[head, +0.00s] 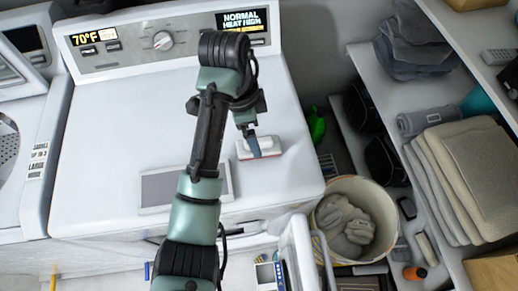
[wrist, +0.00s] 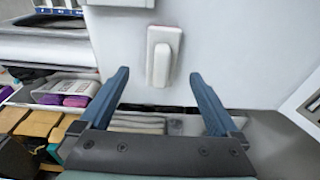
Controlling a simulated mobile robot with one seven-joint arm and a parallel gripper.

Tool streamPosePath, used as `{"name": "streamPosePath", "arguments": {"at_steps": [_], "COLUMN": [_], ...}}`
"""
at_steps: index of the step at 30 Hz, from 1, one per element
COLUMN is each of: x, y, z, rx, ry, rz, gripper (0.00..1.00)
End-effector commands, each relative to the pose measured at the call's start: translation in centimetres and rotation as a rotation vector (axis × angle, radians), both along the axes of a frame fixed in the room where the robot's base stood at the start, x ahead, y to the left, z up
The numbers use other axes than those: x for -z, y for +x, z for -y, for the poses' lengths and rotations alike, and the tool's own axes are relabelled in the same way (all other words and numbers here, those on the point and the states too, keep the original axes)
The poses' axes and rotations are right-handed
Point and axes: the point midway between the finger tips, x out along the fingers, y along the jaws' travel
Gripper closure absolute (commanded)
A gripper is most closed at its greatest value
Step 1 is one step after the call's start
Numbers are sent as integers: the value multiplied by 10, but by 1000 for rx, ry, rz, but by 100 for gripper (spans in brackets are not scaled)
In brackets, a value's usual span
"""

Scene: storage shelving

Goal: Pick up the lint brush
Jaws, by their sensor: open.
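The lint brush (head: 270,152) appears to be the small white piece with a reddish edge, lying on top of the white dryer (head: 120,130), right of its middle. In the wrist view the white brush (wrist: 162,52) with its raised narrow handle lies just beyond the fingertips, lined up with the gap between them. My gripper (head: 254,146) is above the brush in the head view and hides part of it. In the wrist view its two blue fingers (wrist: 160,76) are spread wide with nothing between them. I cannot tell the exact height of the fingertips above the brush.
The dryer's control panel (head: 165,40) runs along the back. A grey panel (head: 180,189) sits near the dryer's front edge. A bin with grey cloth (head: 345,222) stands to the right, near shelves holding folded towels (head: 470,165). The dryer top around the brush is clear.

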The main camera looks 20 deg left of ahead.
Motion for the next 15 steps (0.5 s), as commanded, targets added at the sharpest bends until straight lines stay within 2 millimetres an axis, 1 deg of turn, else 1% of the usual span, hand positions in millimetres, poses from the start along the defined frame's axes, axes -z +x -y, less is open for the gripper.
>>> {"name": "streamPosePath", "arguments": {"at_steps": [5, 12, 15], "x": [10, 42, 50], "y": [2, 8, 9], "z": [3, 9, 10], "rx": [2, -2, -1], "ry": [0, -1, -1], "rz": [-1, -3, -1], "gripper": [3, 3, 3]}}
